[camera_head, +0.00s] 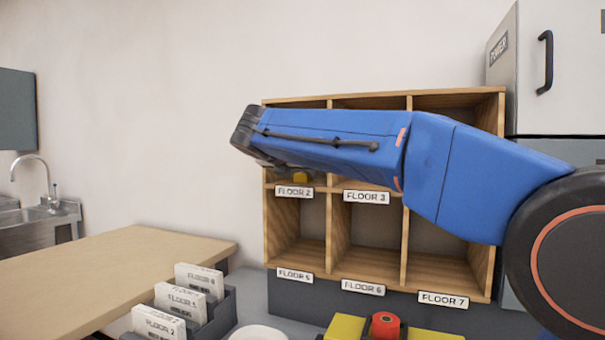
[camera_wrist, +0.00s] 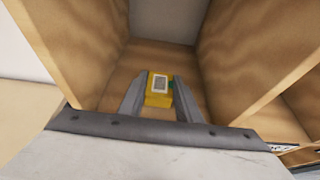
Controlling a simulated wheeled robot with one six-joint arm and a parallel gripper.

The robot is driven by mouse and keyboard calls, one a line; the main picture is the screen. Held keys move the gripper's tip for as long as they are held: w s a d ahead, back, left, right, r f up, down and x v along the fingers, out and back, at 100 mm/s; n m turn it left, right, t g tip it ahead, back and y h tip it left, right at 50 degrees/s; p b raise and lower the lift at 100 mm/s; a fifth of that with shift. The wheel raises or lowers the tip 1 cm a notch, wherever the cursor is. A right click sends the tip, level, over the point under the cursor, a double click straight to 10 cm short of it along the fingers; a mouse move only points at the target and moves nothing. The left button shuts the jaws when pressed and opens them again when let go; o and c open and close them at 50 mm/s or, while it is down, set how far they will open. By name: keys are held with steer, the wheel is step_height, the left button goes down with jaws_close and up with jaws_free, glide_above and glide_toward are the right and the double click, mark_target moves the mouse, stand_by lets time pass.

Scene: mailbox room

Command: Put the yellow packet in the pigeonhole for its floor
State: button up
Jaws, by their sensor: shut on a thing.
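The yellow packet (camera_wrist: 158,99) has a pale label and a green edge in the wrist view. My gripper (camera_wrist: 160,92) is shut on it, with one grey finger on each side. In the wrist view the packet and fingers are inside a wooden compartment. In the head view a bit of the packet (camera_head: 301,177) shows just above the FLOOR 2 label (camera_head: 294,192), in the upper left pigeonhole of the wooden rack (camera_head: 383,271). My blue arm hides most of the upper row. I cannot tell if the packet touches the compartment floor.
FLOOR 3 (camera_head: 366,197) labels the upper middle hole; FLOOR 5, 6 and 7 label the lower row, which looks empty. A dark card holder (camera_head: 222,318) and a yellow block (camera_head: 346,328) with a red round piece (camera_head: 385,325) stand in front. A grey cabinet (camera_head: 562,75) is at right.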

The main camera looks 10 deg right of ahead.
steer(key=o, duration=1.2)
steer(key=shift+f, duration=0.1)
steer(key=shift+c, duration=0.2)
steer(key=shift+s+a+r, duration=0.2)
steer(key=shift+a, duration=0.05)
steer(key=v, duration=1.1)
steer(key=shift+s, duration=0.2)
steer(key=shift+a+r, duration=0.1)
steer(key=shift+r, duration=0.05)
